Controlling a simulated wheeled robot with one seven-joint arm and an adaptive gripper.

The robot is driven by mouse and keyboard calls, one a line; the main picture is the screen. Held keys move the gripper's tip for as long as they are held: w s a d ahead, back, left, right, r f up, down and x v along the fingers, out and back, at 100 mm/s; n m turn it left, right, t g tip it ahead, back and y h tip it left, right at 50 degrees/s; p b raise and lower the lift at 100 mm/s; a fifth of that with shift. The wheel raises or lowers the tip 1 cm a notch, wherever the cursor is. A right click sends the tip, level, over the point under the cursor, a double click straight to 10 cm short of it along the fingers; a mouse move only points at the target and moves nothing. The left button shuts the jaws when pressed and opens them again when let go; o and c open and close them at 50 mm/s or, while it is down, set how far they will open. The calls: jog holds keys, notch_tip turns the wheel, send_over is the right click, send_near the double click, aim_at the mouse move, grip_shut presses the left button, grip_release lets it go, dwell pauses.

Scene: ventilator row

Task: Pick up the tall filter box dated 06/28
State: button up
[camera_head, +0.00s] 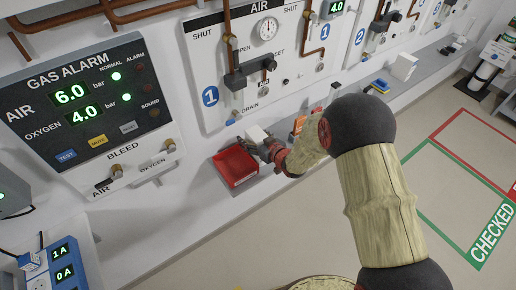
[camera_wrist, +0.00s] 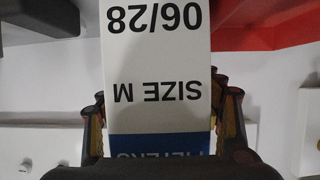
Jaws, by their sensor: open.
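The filter box (camera_wrist: 158,70) is white with a blue band and carries the upside-down print "06/28" and "SIZE M" in the wrist view. A second line on the blue band is partly cut off. My gripper (camera_wrist: 164,115) is open, with one finger on each side of the box; I cannot tell whether either finger touches it. In the head view a white box (camera_head: 255,135) stands on the narrow shelf just beyond my gripper (camera_head: 270,150). My wrist hides part of it there.
A red tray (camera_head: 234,183) sits close to the left of my gripper; its red wall shows in the wrist view (camera_wrist: 275,38). Orange items (camera_head: 299,124) lie on the shelf behind my wrist. The wall panel stands behind.

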jog(key=c, duration=0.3)
jog(key=c, duration=1.1)
